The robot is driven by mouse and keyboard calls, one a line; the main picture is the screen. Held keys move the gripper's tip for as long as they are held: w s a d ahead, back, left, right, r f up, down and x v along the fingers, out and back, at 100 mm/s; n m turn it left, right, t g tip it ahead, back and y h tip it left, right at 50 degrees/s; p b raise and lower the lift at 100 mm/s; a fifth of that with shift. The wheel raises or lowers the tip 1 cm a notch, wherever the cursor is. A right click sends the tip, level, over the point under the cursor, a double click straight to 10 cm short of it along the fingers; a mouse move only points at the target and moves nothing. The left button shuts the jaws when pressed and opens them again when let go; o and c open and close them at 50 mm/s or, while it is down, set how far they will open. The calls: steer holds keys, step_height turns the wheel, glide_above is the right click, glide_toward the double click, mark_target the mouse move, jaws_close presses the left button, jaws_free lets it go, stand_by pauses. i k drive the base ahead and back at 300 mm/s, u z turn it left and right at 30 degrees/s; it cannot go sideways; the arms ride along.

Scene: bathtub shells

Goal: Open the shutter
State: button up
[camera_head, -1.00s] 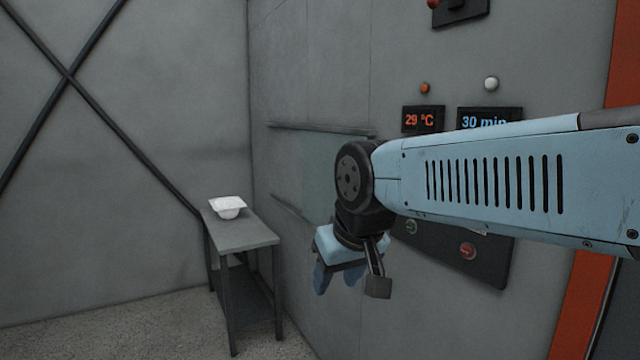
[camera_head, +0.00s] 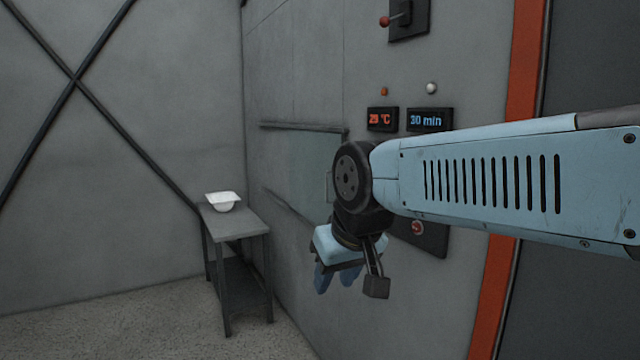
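A pale, glassy sliding panel (camera_head: 300,165), which looks like the shutter, sits in the grey wall between two dark horizontal rails. A thin upright handle (camera_head: 328,187) shows near its right edge, partly behind my arm's wrist joint. Whether the panel covers an opening is hard to tell. My gripper (camera_head: 336,280) hangs pointing down in front of the wall, below and just right of the handle in the picture.
A grey side table (camera_head: 238,222) with a white tub (camera_head: 223,201) stands left of the panel. A red-knobbed lever (camera_head: 398,20), two displays (camera_head: 405,120) and a partly hidden button panel (camera_head: 432,238) are on the wall. An orange frame (camera_head: 508,130) borders a dark area. Floor shows at lower left.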

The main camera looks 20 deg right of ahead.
mark_target(313, 195)
steer(key=u, duration=0.3)
steer(key=i, duration=1.65)
steer(key=z, duration=0.7)
steer(key=k, duration=0.9)
steer(key=z, duration=0.2)
steer(key=i, duration=0.95)
steer(key=u, duration=0.1)
